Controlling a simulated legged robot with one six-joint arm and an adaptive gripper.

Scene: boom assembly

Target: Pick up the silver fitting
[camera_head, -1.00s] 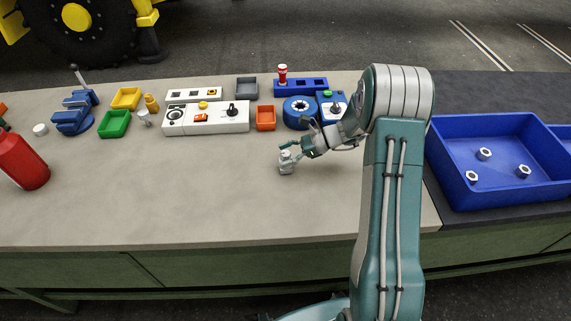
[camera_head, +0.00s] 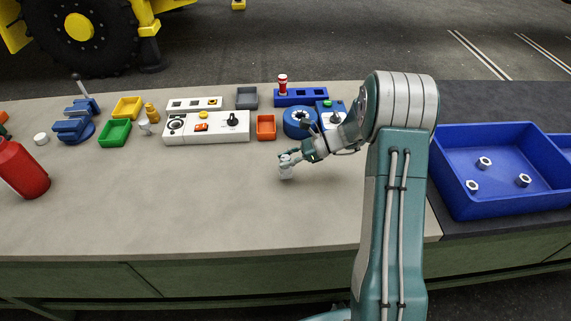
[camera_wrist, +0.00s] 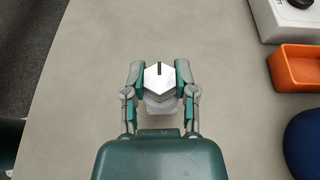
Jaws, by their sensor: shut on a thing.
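The silver fitting (camera_wrist: 161,84) has a hexagonal top with a dark slot and a paler, rounder part below it. My gripper (camera_wrist: 160,74) has one finger against each side of the hexagonal top and is shut on it. In the head view the fitting (camera_head: 286,172) is a small pale piece under my gripper (camera_head: 289,160), over the middle of the bench. It looks upright. I cannot tell whether its base touches the bench top. The fingers cover part of its sides.
The bench top (camera_head: 190,205) around the fitting is clear. Behind stand an orange bin (camera_head: 266,127), a white control panel (camera_head: 215,128) and a blue round part (camera_head: 297,121). A blue tray (camera_head: 500,204) with several nuts is at right, a red cylinder (camera_head: 22,172) at left.

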